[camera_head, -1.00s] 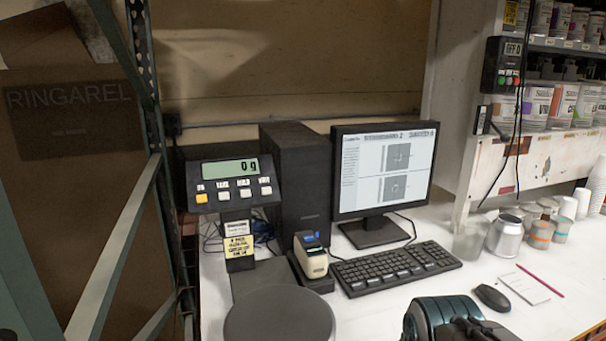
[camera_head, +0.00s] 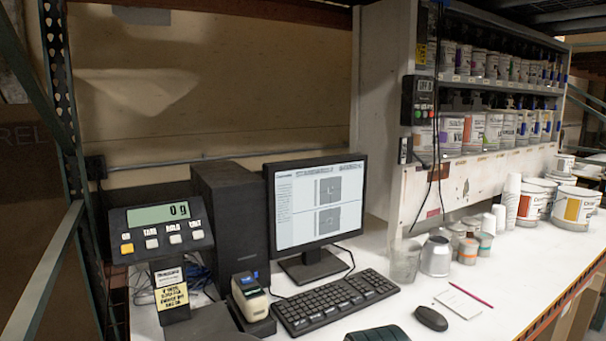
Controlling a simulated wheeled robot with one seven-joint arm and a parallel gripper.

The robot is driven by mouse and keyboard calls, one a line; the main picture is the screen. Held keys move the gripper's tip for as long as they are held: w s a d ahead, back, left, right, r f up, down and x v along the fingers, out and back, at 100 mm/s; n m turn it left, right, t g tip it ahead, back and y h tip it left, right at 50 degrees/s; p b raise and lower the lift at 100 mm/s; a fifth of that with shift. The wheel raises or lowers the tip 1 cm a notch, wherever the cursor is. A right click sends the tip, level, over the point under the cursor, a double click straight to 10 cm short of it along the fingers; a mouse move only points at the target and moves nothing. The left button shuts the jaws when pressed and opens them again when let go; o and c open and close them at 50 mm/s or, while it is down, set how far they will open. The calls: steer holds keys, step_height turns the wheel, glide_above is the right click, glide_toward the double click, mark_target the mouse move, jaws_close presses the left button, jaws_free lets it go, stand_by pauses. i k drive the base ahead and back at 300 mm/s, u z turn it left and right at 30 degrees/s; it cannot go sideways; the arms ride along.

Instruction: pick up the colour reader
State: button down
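The colour reader (camera_head: 251,297) is a small cream-coloured handheld device with a dark top and a small blue-lit screen. It stands upright in a black base (camera_head: 256,326) on the white bench, between the scale and the keyboard. A dark teal and black shape (camera_head: 377,334) shows at the bottom edge, apart from the reader; it appears to be part of my arm. My gripper's fingers cannot be made out.
A scale display (camera_head: 160,228) stands left of the reader, a black computer tower (camera_head: 232,215) behind it. A monitor (camera_head: 316,205), keyboard (camera_head: 335,300) and mouse (camera_head: 431,318) are to the right. Cups and cans (camera_head: 436,255) stand farther right. A metal rack post (camera_head: 62,90) borders the left.

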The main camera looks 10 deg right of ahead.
mark_target(251, 299)
steer(key=u, duration=0.55)
steer(key=k, duration=1.3)
steer(key=z, duration=0.05)
steer(key=i, duration=0.55)
steer(key=z, duration=0.55)
steer(key=i, duration=1.05)
steer(key=u, duration=0.65)
